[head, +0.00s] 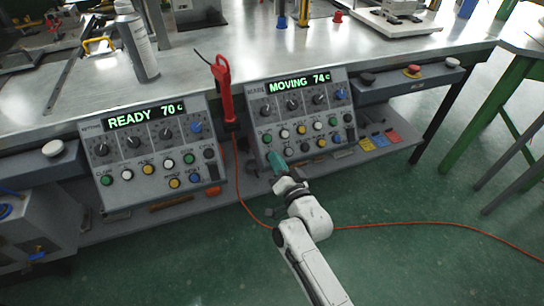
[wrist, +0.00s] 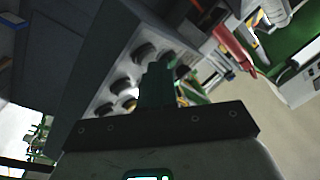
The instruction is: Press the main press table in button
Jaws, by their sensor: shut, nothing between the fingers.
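The right control panel, labelled main (head: 256,100), has a lit display (head: 298,82) reading "MOVING 74c". It has a row of dark knobs and, below, several coloured buttons in white, yellow, green and blue. My gripper (head: 275,160) is shut and empty, with its green fingertips at the panel's lower left buttons. I cannot tell whether the tips touch a button, and they hide part of that corner. In the wrist view the shut fingers (wrist: 157,82) point at the panel face (wrist: 105,92), beside dark round knobs or buttons. The button labels are too small to read surely.
The left panel (head: 152,150) reads "READY 70c". A red tool (head: 222,90) stands between the panels. A spray can (head: 137,45) stands on the metal table (head: 190,75). A red stop button (head: 412,70) is at the right. An orange cable (head: 420,228) crosses the floor.

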